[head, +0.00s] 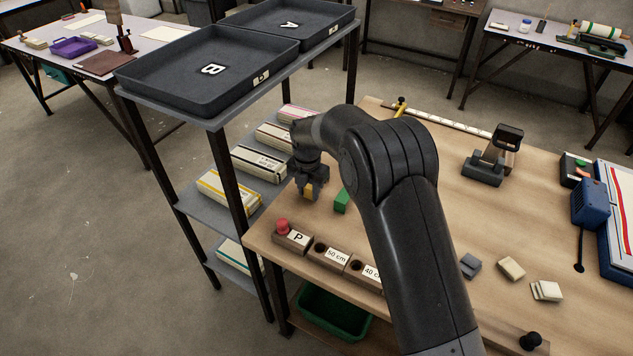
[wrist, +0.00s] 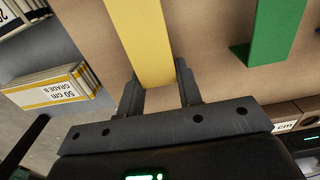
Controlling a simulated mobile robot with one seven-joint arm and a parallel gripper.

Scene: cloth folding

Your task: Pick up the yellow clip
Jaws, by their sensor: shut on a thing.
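The yellow clip (wrist: 142,38) is a long yellow piece running up from between my fingers in the wrist view. In the head view only a small part of the yellow clip (head: 308,190) shows, between the fingers. My gripper (head: 311,192) points down at the left part of the wooden table, and its fingers (wrist: 158,85) are shut on the clip. The clip's near end is hidden by the gripper. I cannot tell whether the clip still touches the table.
Labelled wooden blocks with holes (head: 328,255) line the near table edge. A shelf rack (head: 213,122) with labelled boxes and two trays stands close on the left.

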